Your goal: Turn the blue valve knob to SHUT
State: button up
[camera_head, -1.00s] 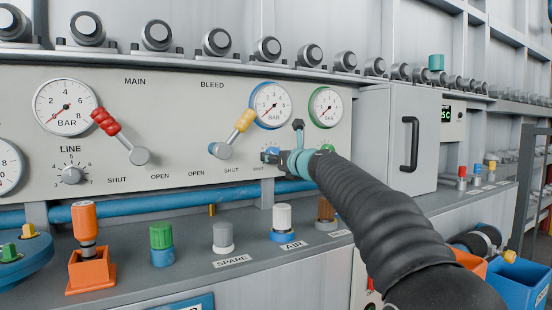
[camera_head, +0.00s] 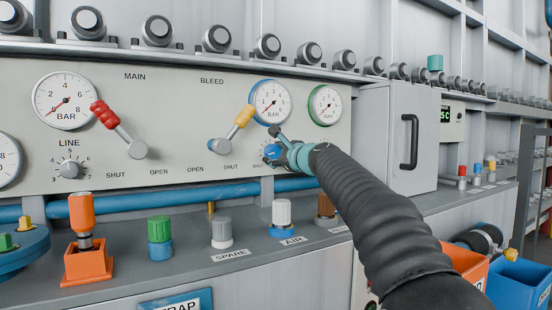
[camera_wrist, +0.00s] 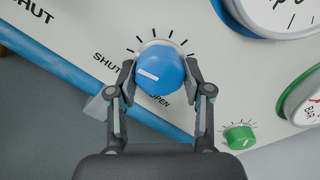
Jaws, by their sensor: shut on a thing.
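The blue valve knob (camera_wrist: 160,72) sits on the panel between my fingers in the wrist view, with a white pointer line on its face. That line points left in the picture, roughly toward the SHUT label (camera_wrist: 107,63). The OPEN label (camera_wrist: 158,99) is partly covered below the knob. My gripper (camera_wrist: 160,76) is shut on the knob, one finger on each side. In the head view the knob (camera_head: 272,151) is small, and my gripper (camera_head: 277,146) hides part of it and its labels.
A green knob (camera_wrist: 239,136) lies to the lower right of the blue one. The yellow-handled BLEED lever (camera_head: 235,130) is left of my gripper. Blue-rimmed (camera_head: 271,100) and green-rimmed (camera_head: 325,104) gauges are above. A blue pipe (camera_head: 150,202) and a shelf of capped fittings run below.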

jog(key=n+b, duration=0.1)
jog(key=n, duration=0.5)
jog(key=shift+b, duration=0.4)
jog(key=shift+d+r+n, duration=0.1)
jog(key=shift+n, duration=0.2)
jog(key=o, duration=1.1)
jog(key=shift+o, duration=0.2)
jog(key=v, duration=1.1)
jog(key=shift+s+d, duration=0.25)
jog(key=shift+s, duration=0.05)
